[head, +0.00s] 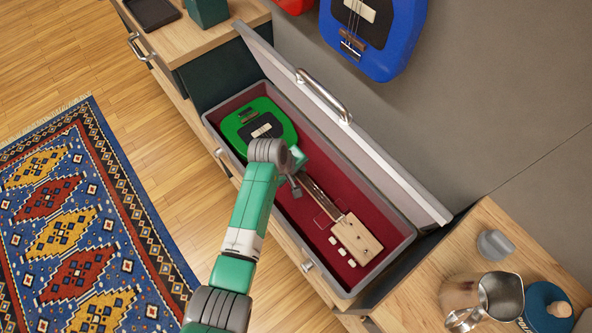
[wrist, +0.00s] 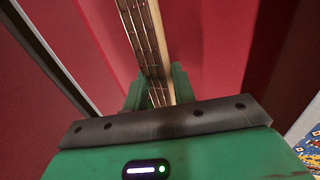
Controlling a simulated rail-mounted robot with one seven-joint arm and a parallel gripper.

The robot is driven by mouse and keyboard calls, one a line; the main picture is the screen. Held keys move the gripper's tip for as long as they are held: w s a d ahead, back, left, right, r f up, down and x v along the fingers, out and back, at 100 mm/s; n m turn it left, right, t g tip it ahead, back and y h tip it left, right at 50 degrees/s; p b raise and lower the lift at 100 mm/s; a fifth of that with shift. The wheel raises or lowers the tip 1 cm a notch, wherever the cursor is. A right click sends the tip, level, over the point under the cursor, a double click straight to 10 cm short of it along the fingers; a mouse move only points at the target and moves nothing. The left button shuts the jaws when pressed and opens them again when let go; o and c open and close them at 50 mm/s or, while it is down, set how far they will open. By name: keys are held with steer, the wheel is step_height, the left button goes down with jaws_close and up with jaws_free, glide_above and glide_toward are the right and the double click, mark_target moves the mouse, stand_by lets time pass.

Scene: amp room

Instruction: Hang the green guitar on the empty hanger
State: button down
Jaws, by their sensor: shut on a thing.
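The green guitar (head: 258,126) lies in an open case with a red lining (head: 312,222). Its green and black body is at the far left end, and its pale wooden headstock (head: 357,240) is at the near right end. My gripper (wrist: 152,88) is shut on the guitar's neck (wrist: 146,38), with one green finger on each side of it in the wrist view. In the head view my arm covers part of the body and neck, and the fingertips are hard to see there. The empty hanger is not in view.
The raised case lid (head: 380,160) stands along the wall side, with a metal handle (head: 325,95). A blue guitar (head: 376,35) hangs on the wall above. A metal pitcher (head: 498,296) and a blue-lidded vessel (head: 548,304) stand on the wooden counter at right. A patterned rug (head: 82,220) covers the floor at left.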

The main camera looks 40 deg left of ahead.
stand_by(0.3)
step_height(320, 180, up, 13)
steer(key=p, duration=1.3)
steer(key=shift+r+p, duration=0.15)
steer(key=shift+p, duration=0.2)
stand_by(0.4)
steer(key=s+a+p, duration=0.1)
steer(key=s+p, duration=0.5)
steer(key=s, duration=0.2)
stand_by(0.7)
